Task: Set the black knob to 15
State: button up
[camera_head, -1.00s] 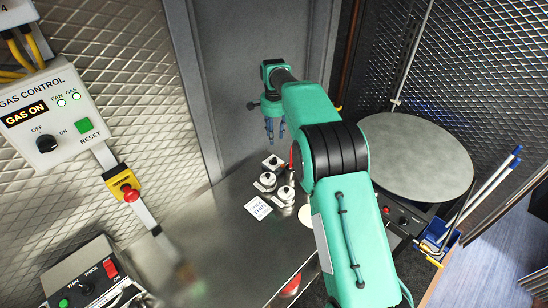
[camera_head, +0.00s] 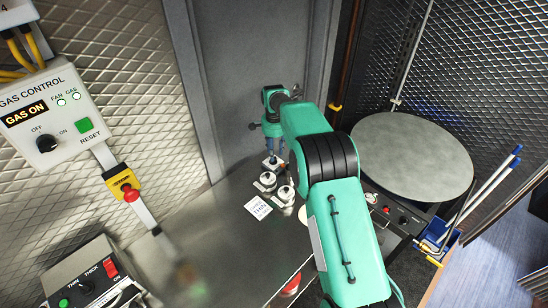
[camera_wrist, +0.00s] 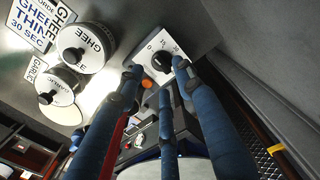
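A black knob (camera_wrist: 161,61) sits on a white dial plate (camera_wrist: 149,46) in the wrist view. A 0 is readable on the plate; its other marks and the knob's exact setting are too small or hidden to tell. In the head view the white dial unit (camera_head: 273,163) stands at the far end of the steel counter, partly covered by my gripper (camera_head: 273,148). In the wrist view my gripper (camera_wrist: 156,74) has its blue fingers spread, with fingertips close around the knob. I cannot tell whether any fingertip touches it.
Lidded ghee (camera_wrist: 82,47) and garlic tins stand beside the dial, with a printed card (camera_head: 258,207) near them. A round griddle (camera_head: 412,157) is to the right. A gas control box (camera_head: 50,115) hangs on the left wall. The near counter is mostly clear.

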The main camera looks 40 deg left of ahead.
jog(key=shift+f, duration=1.85)
grip_shut()
